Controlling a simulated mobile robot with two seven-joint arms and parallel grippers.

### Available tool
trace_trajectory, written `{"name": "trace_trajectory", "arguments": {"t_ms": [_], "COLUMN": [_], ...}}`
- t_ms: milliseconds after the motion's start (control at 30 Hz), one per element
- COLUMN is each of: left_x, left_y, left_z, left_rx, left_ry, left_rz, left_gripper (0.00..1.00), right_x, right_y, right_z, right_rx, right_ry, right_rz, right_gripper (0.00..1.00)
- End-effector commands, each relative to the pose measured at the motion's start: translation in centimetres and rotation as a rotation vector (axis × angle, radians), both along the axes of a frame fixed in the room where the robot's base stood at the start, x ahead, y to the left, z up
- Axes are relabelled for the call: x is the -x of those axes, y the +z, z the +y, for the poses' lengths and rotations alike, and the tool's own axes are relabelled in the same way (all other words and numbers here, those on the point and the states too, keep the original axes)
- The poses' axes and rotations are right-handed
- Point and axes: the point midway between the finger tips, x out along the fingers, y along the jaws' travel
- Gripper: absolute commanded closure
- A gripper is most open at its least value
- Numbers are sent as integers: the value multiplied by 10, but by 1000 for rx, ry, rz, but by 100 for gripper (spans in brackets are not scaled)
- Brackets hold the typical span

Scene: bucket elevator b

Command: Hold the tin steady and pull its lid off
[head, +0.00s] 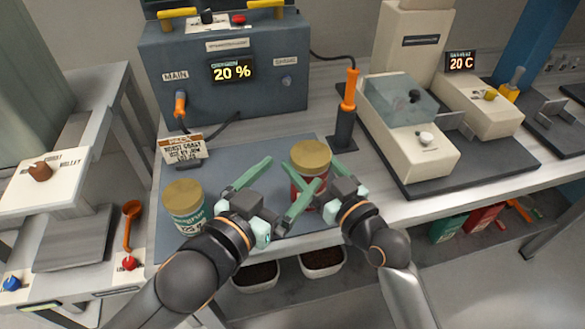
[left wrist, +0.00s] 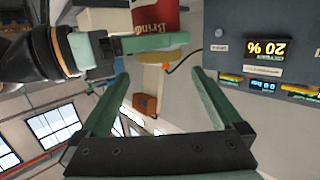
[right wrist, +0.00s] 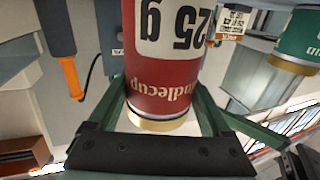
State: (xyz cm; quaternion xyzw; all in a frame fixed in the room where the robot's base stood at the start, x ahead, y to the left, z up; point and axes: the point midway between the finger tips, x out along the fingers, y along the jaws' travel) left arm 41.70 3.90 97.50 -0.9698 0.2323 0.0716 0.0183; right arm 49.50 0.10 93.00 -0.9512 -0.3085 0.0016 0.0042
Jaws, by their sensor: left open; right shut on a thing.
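The red tin (head: 298,181) with its gold lid (head: 311,154) stands upright near the front right of the blue-grey mat; its base is partly hidden by the grippers. My right gripper (right wrist: 162,90) is shut around the tin's body, a finger on each side. The lid shows below the red body in the upside-down right wrist view (right wrist: 160,126). My left gripper (head: 292,173) is open and empty just left of the tin, its fingers pointing toward the lid side. In the left wrist view the lid (left wrist: 165,54) appears above and beyond the open fingertips.
A green tin (head: 186,222) with a gold lid stands at the left of the mat (head: 240,160). A small sign (head: 182,150) stands behind it. A grey machine (head: 225,75) and an orange-handled tool in a stand (head: 349,90) are behind. A cream machine (head: 408,128) is at right.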

Motion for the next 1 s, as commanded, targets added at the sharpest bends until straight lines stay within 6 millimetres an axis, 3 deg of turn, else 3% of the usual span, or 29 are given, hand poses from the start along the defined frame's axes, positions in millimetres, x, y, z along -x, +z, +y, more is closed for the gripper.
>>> {"name": "trace_trajectory", "arguments": {"t_ms": [167,600,1000], "left_x": [-17,-86,-104], "left_y": [-3,-15,-18], "left_z": [-9,-45,-54], "left_rx": [2,2,1], "left_ry": [-1,-2,-2], "left_rz": [0,2,3], "left_gripper": [0,0,0], "right_x": [0,0,0], "right_y": [0,0,0], "right_z": [0,0,0], "right_rx": [0,0,1], "right_ry": [0,0,0], "right_rz": [0,0,1], "right_gripper": [100,100,100]}}
